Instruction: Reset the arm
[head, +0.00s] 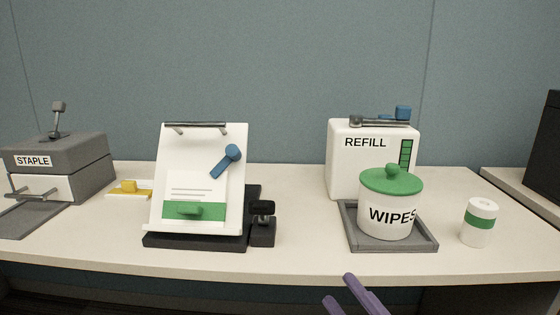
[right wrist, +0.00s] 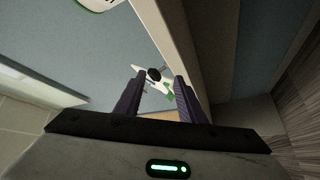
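My right gripper (head: 338,288) shows at the bottom edge of the head view as two purple fingers, below and in front of the table's front edge. In the right wrist view its two fingers (right wrist: 158,82) stand apart with nothing gripped between them. A white and green thing shows beyond the fingertips, too small to tell. My left gripper is not in view.

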